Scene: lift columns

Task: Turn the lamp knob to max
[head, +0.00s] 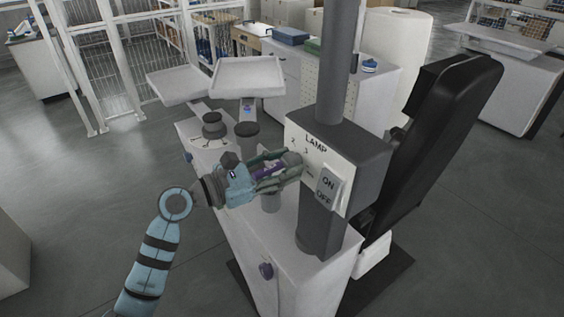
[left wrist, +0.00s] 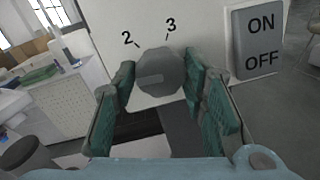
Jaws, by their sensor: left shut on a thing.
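The lamp knob (left wrist: 161,72) is a grey many-sided dial on the pale panel face, with the marks 2 and 3 above it. A lighter bar shows on its face; I cannot tell which mark it points to. My left gripper (head: 290,164) is shut on the knob, with one green-padded finger on each side in the left wrist view (left wrist: 160,80). In the head view the fingers partly cover the knob. The panel (head: 312,160) reads LAMP. My right gripper is not in view.
An ON/OFF rocker switch (head: 329,188) sits just right of the knob. The panel hangs on a dark vertical column (head: 341,70) above a white cabinet (head: 235,240). A black chair (head: 440,140) stands behind at right. Open floor lies at left.

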